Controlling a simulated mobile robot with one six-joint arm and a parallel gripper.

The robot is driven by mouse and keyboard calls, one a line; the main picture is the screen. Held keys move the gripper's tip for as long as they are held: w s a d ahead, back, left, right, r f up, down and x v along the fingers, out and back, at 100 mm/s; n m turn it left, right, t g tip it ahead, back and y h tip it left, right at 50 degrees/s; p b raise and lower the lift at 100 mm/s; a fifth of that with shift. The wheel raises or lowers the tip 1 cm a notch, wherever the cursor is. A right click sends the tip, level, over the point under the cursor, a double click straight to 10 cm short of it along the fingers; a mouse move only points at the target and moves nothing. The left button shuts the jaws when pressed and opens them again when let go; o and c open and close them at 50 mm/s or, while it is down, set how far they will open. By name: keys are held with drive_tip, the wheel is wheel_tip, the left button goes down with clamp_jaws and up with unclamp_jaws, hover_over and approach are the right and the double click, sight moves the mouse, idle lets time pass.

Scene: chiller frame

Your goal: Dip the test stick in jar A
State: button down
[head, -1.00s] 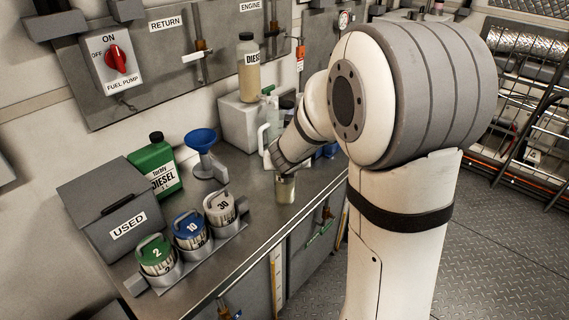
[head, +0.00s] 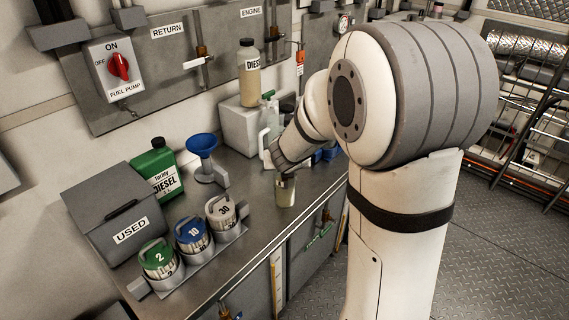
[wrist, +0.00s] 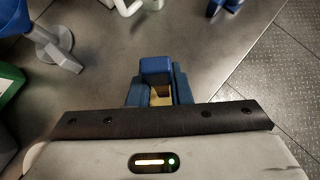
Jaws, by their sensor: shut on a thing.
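My gripper (head: 281,166) is at the lower end of my arm, over the bench near its front edge. A small clear jar with yellowish contents (head: 286,192) shows directly under it; I cannot tell whether they touch, and no letter on the jar is legible. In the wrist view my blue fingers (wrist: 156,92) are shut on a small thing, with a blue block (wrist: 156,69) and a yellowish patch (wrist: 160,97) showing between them. I cannot make out a test stick's shape or tip.
A blue funnel (head: 202,146), green diesel can (head: 157,170), USED box (head: 117,212) and numbered canisters (head: 193,235) stand to the left. A diesel bottle (head: 249,80) stands on a pale box behind. Bare bench (head: 247,190) lies left of the jar.

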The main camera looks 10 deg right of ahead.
drive_tip(key=shift+r+p, duration=5.1)
drive_tip(key=shift+r, duration=0.45)
drive_tip(key=shift+f, duration=0.1)
